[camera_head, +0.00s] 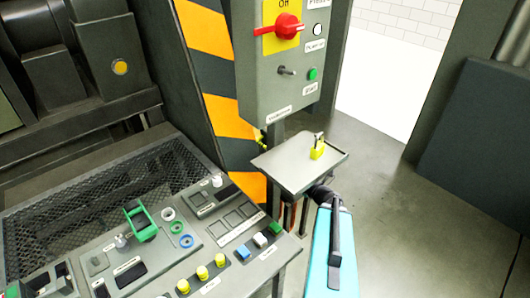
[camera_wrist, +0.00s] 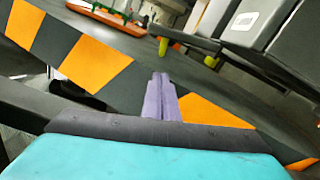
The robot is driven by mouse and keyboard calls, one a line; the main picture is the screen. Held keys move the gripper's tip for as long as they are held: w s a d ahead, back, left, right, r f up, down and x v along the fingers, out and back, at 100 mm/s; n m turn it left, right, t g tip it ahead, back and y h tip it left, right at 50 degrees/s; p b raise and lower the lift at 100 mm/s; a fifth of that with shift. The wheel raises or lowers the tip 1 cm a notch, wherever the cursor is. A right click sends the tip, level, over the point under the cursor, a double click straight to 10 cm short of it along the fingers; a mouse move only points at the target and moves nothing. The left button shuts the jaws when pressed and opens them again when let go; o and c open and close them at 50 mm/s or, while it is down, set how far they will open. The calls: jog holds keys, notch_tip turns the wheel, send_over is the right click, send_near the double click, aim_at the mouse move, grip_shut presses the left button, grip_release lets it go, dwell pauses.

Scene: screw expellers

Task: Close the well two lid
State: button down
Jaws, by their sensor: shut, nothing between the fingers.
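I cannot make out which part is the well two lid in either view. In the head view, a sloped control panel (camera_head: 132,245) carries a raised green bracket-like guard (camera_head: 140,222) beside blue and green rings. My gripper shows in the wrist view as two purple fingers (camera_wrist: 160,82) pressed together, with nothing between them. They are in front of an orange and dark striped post. In the head view my teal arm end reaches up beside the small grey shelf, and the fingertips cannot be made out there.
A small grey shelf (camera_head: 284,172) holds a yellow padlock (camera_head: 317,152). Above it hangs a grey switch box (camera_head: 283,85) with a red rotary switch (camera_head: 283,26). A striped post (camera_head: 212,75) stands left of it. Dark mesh (camera_head: 100,185) lies behind the panel. Floor at right is clear.

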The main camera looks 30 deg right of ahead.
jog(key=shift+w, duration=0.15)
jog(key=w+a+p, duration=0.1)
jog(key=w, duration=0.8)
jog(key=shift+w+a, duration=0.25)
jog(key=shift+w, duration=0.05)
